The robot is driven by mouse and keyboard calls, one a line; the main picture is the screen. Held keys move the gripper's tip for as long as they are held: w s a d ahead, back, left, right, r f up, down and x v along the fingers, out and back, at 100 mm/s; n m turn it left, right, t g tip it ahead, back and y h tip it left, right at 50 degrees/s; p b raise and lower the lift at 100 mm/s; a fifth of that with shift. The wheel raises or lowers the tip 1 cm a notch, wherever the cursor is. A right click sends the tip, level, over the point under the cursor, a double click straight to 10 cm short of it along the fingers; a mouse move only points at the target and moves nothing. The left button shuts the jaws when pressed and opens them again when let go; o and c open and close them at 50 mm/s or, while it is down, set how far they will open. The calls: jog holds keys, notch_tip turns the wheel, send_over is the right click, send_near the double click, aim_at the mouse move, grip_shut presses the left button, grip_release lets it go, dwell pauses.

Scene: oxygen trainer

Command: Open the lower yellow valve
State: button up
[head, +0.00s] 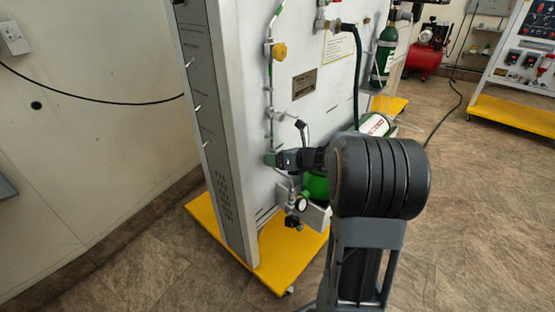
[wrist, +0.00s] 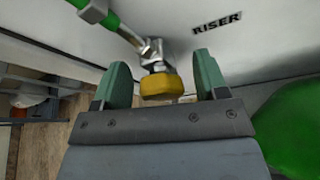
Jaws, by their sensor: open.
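In the wrist view the lower yellow valve (wrist: 161,87) is a round yellow knob on a metal fitting (wrist: 157,55) at the end of a green-banded pipe. My gripper (wrist: 160,72) is open, with one green finger on each side of the knob. Gaps show between the knob and both fingers, so I see no contact. In the head view my gripper (head: 279,159) is at the lower part of the panel's pipe and hides the lower knob. Another yellow knob (head: 279,51) sits higher on the same pipe.
A gauge (head: 301,204) and fittings are just below my gripper. A green cylinder (head: 316,186) stands close on the right, partly behind my arm. The white panel (head: 305,115) is right behind the pipe. Its yellow base (head: 262,270) juts out at floor level.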

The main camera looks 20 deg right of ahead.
jog(key=c, duration=0.9)
jog(key=shift+a+f+n+h+b, duration=0.1)
jog(key=shift+f+n+h+b, duration=0.2)
jog(key=shift+n+h+b, duration=0.7)
jog(key=shift+c, duration=0.2)
jog(key=shift+t+b, duration=0.3)
jog(key=shift+b, duration=0.5)
jog(key=shift+r+n+b, duration=0.3)
jog(key=shift+n+b, duration=0.1)
jog(key=shift+n, duration=0.2)
jog(key=o, duration=0.9)
jog(key=shift+o, duration=0.2)
jog(key=shift+s, duration=0.1)
